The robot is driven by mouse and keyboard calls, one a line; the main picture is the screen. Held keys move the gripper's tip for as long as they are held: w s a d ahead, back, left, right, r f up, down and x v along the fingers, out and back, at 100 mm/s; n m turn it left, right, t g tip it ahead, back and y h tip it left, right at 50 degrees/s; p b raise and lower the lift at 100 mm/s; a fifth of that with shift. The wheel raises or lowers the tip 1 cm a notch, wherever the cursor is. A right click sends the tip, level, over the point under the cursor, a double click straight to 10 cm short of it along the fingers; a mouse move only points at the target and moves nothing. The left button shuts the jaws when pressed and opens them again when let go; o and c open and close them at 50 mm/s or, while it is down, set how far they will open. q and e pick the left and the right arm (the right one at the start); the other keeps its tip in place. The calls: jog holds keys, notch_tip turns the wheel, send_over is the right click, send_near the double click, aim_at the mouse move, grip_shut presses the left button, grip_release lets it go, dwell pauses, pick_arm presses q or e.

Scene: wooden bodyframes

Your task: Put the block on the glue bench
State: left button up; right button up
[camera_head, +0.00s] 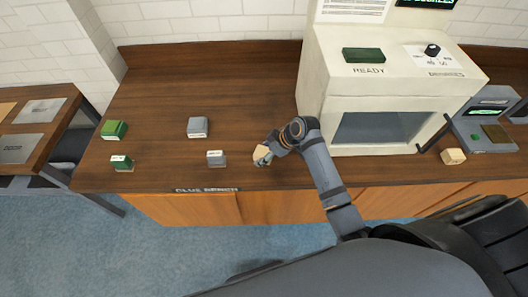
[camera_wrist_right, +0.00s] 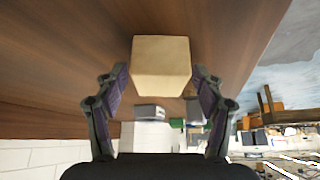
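A pale tan block (camera_wrist_right: 161,62) sits squarely between the fingers of my right gripper (camera_wrist_right: 160,72) in the right wrist view, with a finger close along each side. The gripper looks shut on it. In the head view my right gripper (camera_head: 262,156) is over the front of the dark wooden glue bench (camera_head: 165,165), and the tan block there is small and partly covered by the fingers. Any gap under the block is too small to tell. The bench's front edge carries a "GLUE BENCH" label (camera_head: 207,190). My left gripper is not in view.
A grey block (camera_head: 216,159) stands just left of my right gripper, with another grey block (camera_head: 198,128) behind. Two green blocks (camera_head: 114,131) (camera_head: 122,164) stand further left. A white machine (camera_head: 312,90) marked "READY" stands right of the gripper. Another tan block (camera_head: 453,156) lies beyond it.

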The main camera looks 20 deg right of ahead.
jog(key=b+v, duration=0.1)
jog(key=v, duration=1.1)
jog(key=shift+r, duration=0.15)
